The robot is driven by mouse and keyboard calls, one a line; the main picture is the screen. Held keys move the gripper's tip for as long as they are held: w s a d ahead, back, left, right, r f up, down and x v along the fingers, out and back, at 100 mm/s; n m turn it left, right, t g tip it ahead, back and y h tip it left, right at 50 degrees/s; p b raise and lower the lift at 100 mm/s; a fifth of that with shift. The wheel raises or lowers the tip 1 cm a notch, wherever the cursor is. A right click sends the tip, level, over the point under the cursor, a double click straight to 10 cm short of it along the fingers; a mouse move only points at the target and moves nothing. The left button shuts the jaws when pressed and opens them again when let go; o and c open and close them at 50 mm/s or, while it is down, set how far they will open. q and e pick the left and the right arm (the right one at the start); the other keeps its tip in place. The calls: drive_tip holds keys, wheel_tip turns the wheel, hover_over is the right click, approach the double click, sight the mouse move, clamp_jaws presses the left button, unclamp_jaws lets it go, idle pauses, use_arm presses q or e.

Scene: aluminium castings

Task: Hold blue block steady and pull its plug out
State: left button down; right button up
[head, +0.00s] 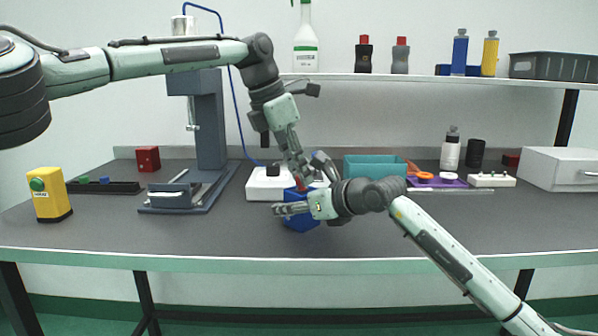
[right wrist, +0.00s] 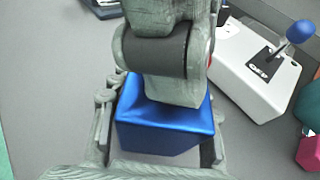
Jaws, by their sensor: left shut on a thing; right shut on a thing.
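The blue block (head: 303,222) stands on the grey bench near its middle, partly hidden by my right gripper. My right gripper (head: 290,208) is shut on it from the side. In the right wrist view the blue block (right wrist: 160,132) sits between the right fingers, its top sloping. My left gripper (head: 299,179) comes down from above and is shut on the plug at the block's top. A small red part (head: 301,187), likely the plug, shows at its fingertips. In the right wrist view my left gripper (right wrist: 178,92) covers the block's top, so how deep the plug sits is hidden.
A white box with a knob (head: 262,190) stands close behind the block. A teal bin (head: 375,166) and purple tray (head: 440,183) are to the right. A grey press (head: 209,130) and yellow button box (head: 48,192) stand left. The bench front is clear.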

use_arm(q)
drive_tip(key=shift+r, duration=1.05)
idle(0.9)
drive_tip(key=shift+r, duration=2.45)
use_arm(e)
drive_tip(key=o, duration=1.3)
drive_tip(key=shift+o, duration=0.2)
